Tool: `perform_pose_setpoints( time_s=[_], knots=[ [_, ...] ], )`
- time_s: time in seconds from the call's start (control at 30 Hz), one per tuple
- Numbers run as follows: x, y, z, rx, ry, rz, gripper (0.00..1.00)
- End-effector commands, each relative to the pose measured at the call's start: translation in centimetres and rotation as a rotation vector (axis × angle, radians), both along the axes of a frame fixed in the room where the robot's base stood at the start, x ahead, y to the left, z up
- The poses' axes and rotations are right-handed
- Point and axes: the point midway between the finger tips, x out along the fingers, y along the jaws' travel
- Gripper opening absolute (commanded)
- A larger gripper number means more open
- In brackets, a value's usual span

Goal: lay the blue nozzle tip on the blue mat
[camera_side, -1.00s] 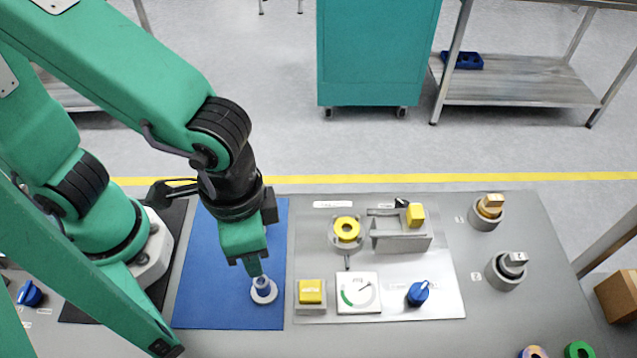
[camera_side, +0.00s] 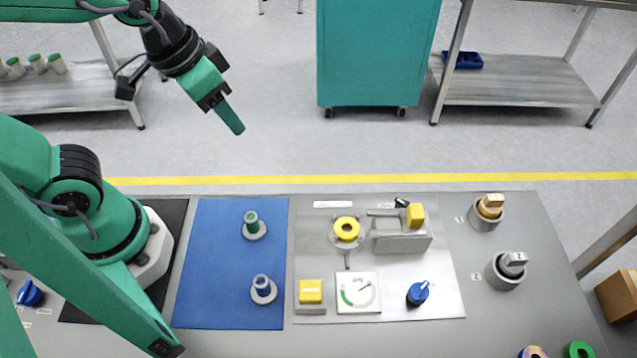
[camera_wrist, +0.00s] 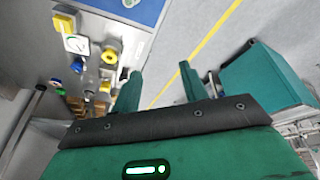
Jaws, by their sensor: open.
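The blue mat (camera_side: 225,265) lies on the bench, and its edge shows at the top of the wrist view (camera_wrist: 140,14). A nozzle tip with a bluish tube and pale grey flange (camera_side: 263,291) stands upright on the mat's near right part; I take it for the blue nozzle tip. A green-topped nozzle tip (camera_side: 253,228) stands farther back on the same mat. My gripper (camera_side: 238,131) is high above and behind the mat, apart from both tips. In the wrist view my gripper (camera_wrist: 160,88) has its fingers spread with nothing between them.
Right of the mat is a metal panel (camera_side: 450,305) with a yellow ring (camera_side: 346,229), a yellow button (camera_side: 311,291), a gauge (camera_side: 358,293) and a blue knob (camera_side: 418,293). The mat's left half is bare.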

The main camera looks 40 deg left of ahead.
Motion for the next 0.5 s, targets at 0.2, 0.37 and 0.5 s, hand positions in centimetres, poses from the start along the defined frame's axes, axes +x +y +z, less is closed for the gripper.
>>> perform_pose_setpoints(
  time_s=[0.2,0.37,0.5],
  knots=[
    [-0.2,4.8,1.8,0.014,-0.096,0.109,0.43],
    [-0.6,6.8,2.5,0.032,-0.139,0.154,0.43],
    [-0.8,7.5,2.8,0.039,-0.154,0.169,0.43]
  ],
)
